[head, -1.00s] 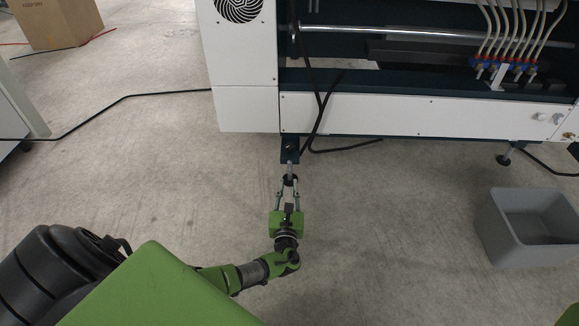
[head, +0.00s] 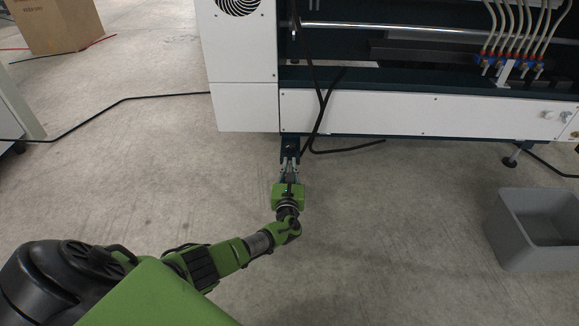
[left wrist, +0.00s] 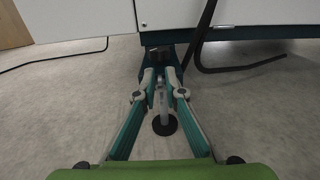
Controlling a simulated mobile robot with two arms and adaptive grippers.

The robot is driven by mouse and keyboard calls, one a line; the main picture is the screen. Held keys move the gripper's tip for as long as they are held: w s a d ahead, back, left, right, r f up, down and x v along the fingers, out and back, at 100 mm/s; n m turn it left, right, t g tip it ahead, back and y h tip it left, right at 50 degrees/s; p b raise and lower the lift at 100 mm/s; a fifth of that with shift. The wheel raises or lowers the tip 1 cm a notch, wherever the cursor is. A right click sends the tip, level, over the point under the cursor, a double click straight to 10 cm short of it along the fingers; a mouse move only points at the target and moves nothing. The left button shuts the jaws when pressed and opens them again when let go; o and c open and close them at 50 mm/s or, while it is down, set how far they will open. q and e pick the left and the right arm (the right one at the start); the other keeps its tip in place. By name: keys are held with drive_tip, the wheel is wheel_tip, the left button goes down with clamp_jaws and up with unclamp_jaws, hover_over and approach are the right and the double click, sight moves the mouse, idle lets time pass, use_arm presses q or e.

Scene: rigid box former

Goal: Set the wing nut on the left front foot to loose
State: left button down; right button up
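The left front foot shows in the left wrist view as a grey rod with a dark round pad (left wrist: 164,125), under the dark bracket (left wrist: 158,56) of the machine. My left gripper (head: 290,160) is at this foot, just below the bracket (head: 289,145) in the head view. In the left wrist view its fingertips (left wrist: 160,78) stand a little apart, one on each side of the rod. The wing nut cannot be made out between them, and I cannot tell if they touch it. My right gripper is not in view.
The machine's white lower panel (head: 400,116) runs above the foot. A black cable (head: 322,115) hangs just right of the bracket. A grey bin (head: 505,235) stands on the floor at the right. The floor between is clear.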

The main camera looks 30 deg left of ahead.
use_arm(q)
drive_tip(key=shift+s+f+n+b, duration=0.1)
drive_tip(key=shift+n+b, duration=0.3)
drive_tip(key=shift+n, duration=0.1)
drive_tip(key=shift+s+a+f+n+b, duration=0.15)
drive_tip(key=shift+f+n+b, duration=0.2)
drive_tip(key=shift+n+b, duration=1.9)
drive_tip(key=shift+s+a+f+n+b, duration=0.1)
drive_tip(key=shift+a+f+n+b, duration=0.45)
drive_tip(key=shift+n, duration=3.15)
drive_tip(key=shift+s+d+f+n+b, duration=0.1)
drive_tip(key=shift+d+f+n+b, duration=0.1)
drive_tip(key=shift+n+b, duration=2.2)
drive_tip(key=shift+n+p, duration=0.6)
drive_tip(key=shift+n, duration=0.05)
drive_tip(key=c, duration=2.3)
unclamp_jaws()
drive_tip(key=shift+w+r, duration=0.1)
